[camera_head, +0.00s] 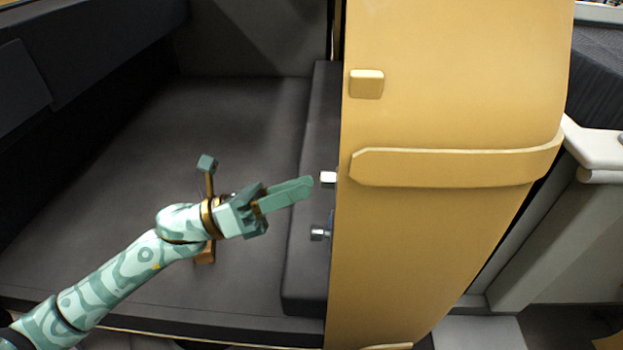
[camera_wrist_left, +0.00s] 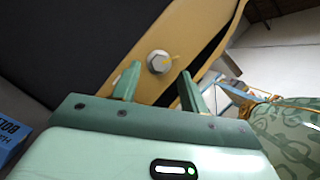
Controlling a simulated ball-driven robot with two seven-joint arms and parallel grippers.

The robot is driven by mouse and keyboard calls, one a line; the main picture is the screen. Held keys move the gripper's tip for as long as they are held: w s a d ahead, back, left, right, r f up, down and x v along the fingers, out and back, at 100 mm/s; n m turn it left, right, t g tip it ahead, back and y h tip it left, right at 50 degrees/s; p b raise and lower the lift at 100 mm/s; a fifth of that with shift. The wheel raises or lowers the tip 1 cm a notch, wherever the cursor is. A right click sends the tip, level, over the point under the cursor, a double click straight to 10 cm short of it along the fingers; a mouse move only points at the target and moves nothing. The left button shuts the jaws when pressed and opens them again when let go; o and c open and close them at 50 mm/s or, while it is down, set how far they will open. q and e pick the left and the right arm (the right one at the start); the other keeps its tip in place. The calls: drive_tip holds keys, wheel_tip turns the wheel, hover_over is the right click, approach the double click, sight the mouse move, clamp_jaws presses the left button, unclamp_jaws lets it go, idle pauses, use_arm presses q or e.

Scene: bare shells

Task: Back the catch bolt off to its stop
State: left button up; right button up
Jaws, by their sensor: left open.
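Two bolts with bright metal heads stick out from the left edge of a yellow shell panel (camera_head: 450,235) in the head view, an upper bolt (camera_head: 328,179) and a lower bolt (camera_head: 318,233). My left gripper (camera_head: 308,184) points right, its tip just short of the upper bolt. In the left wrist view, a hex bolt head (camera_wrist_left: 158,62) with a small yellow mark sits on the yellow panel, just beyond and between the spread fingers of the left gripper (camera_wrist_left: 159,70). Nothing is held. I cannot tell whether the fingers touch the head. My right gripper is not in view.
A dark grey padded surface (camera_head: 240,110) lies under and behind the left arm. A raised yellow strip (camera_head: 450,167) and a small block (camera_head: 366,84) stand out from the panel. A blue box (camera_wrist_left: 10,135) with lettering shows at the left in the wrist view.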

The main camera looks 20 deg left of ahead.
sight(329, 180)
use_arm(q)
drive_tip(key=shift+x, duration=1.5)
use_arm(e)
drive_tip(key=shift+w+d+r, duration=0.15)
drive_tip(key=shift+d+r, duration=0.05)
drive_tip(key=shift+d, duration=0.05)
